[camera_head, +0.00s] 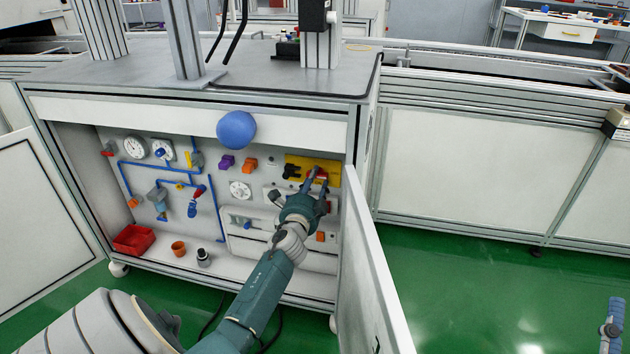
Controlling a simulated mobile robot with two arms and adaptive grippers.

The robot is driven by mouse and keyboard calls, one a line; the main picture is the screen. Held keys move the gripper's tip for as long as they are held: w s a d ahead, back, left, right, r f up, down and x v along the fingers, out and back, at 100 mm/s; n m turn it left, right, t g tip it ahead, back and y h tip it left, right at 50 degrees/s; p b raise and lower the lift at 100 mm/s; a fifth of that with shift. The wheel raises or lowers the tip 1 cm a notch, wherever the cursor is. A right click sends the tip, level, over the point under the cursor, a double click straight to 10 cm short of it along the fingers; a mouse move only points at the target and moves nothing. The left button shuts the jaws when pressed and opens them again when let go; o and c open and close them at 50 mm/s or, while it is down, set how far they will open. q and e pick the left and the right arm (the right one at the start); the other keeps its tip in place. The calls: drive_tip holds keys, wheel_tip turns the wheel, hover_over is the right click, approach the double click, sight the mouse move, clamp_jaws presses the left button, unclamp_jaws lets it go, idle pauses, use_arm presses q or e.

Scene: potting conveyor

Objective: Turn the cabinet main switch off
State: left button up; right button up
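The open cabinet's back panel holds a yellow plate (334,178) with a red switch knob (318,173) on it. My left gripper (319,177) is right in front of this plate. Its two fingers stand apart, with some of the red knob showing between them. Whether they touch or grip the knob I cannot tell, and they partly hide it, so its angle is unclear. A black knob (290,171) sits just left of it. Part of my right arm (611,328) shows at the lower right edge; its grip state is unclear.
The cabinet door (372,270) stands open close to the right of my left arm. Gauges (135,147), blue pipes and a white dial (240,190) are on the panel. A red bin (133,239) and orange cup (178,249) stand inside. A blue ball (236,130) is at the top edge.

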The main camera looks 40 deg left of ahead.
use_arm(q)
drive_tip(key=shift+w+d+r, duration=0.1)
drive_tip(key=shift+r, duration=0.15)
drive_tip(key=v, duration=1.2)
drive_tip(key=shift+f, duration=0.15)
